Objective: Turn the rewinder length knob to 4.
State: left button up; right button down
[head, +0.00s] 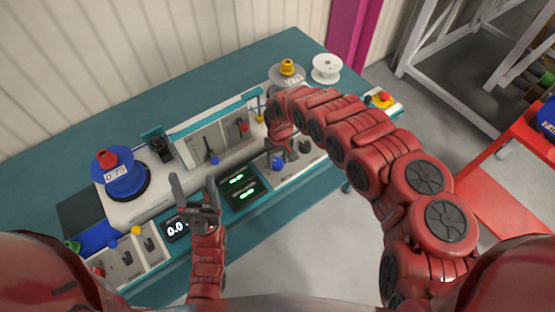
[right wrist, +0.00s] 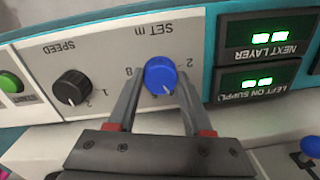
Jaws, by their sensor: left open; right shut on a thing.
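The length knob is the blue SET m knob (right wrist: 160,76) on the rewinder's grey front panel; part of it also shows in the head view (head: 277,163). In the right wrist view the panel lettering is upside down. The knob's pale pointer mark is on its lower side, towards my gripper. A 2 shows to its right and an 8 to its left; I cannot read the number at the pointer. My right gripper (right wrist: 155,97) is shut on the knob, one finger on each side. My left gripper (head: 192,178) is open and empty above the machine's front left.
A black SPEED knob (right wrist: 72,87) and green START button (right wrist: 10,82) sit left of the blue knob in the wrist view. Green displays (right wrist: 262,80) sit to the right. A blue reel (head: 122,184) stands at the left of the bench, a white spool (head: 326,68) at the back.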

jog(key=shift+m, duration=0.6)
jog(key=shift+c, duration=1.5)
grip_release()
jog(key=r, duration=0.4)
jog(key=r+b, duration=0.1)
jog(key=r, duration=0.3)
jog(key=shift+w+d+r, duration=0.1)
jog(key=shift+d+r, duration=0.1)
notch_tip(320, 180, up, 8)
jog(key=p, duration=0.4)
send_over(279, 161)
jog(key=shift+r, duration=0.5)
